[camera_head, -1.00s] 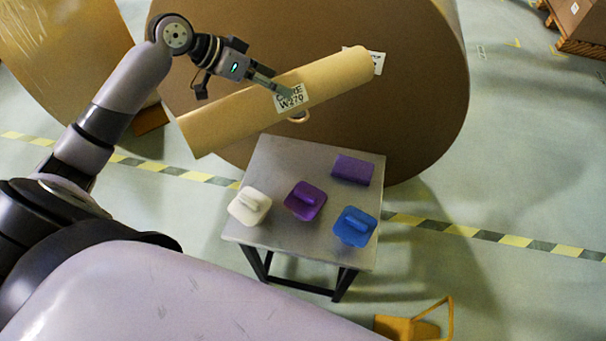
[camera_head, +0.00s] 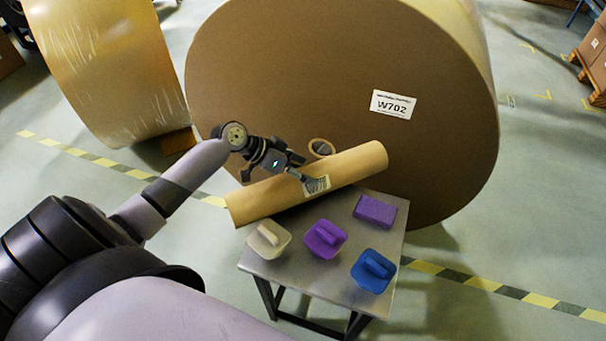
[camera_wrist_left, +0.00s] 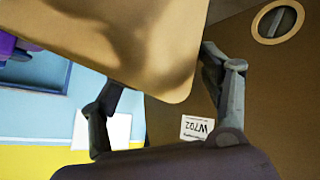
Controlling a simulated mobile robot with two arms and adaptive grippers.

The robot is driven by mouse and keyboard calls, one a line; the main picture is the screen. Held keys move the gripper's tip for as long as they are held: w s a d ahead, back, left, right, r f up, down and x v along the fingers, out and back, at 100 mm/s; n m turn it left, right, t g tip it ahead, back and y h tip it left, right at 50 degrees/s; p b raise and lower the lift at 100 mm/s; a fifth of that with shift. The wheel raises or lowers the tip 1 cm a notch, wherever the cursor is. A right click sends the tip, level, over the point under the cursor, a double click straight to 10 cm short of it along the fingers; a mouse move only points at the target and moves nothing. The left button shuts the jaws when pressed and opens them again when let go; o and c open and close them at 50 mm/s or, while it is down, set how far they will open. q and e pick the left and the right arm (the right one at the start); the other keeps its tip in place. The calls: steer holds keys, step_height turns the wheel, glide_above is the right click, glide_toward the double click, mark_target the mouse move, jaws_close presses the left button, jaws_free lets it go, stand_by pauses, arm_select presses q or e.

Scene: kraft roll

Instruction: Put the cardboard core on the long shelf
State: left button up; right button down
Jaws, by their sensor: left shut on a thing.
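The cardboard core (camera_head: 262,198), a long tan tube with a printed label, is held slantwise over the back of a small grey table, its right end higher in the picture. I cannot tell whether it touches the table. My left gripper (camera_head: 303,178) is shut on the core near its middle, beside the label. In the left wrist view, the core (camera_wrist_left: 130,40) fills the top and hides part of the fingers of the left gripper (camera_wrist_left: 160,72). My right gripper is not in view. I cannot make out a long shelf.
The small table (camera_head: 330,282) bears a white block (camera_head: 268,239), a purple handled block (camera_head: 325,238), a flat purple block (camera_head: 375,211) and a blue block (camera_head: 373,271). A huge kraft roll (camera_head: 300,75) labelled W702 stands right behind. Another roll (camera_head: 105,65) stands left.

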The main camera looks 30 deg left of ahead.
arm_select(q)
steer(key=shift+f, duration=0.75)
steer(key=o, duration=1.5)
steer(key=shift+f, duration=0.1)
steer(key=shift+c, duration=0.2)
steer(key=o, duration=0.4)
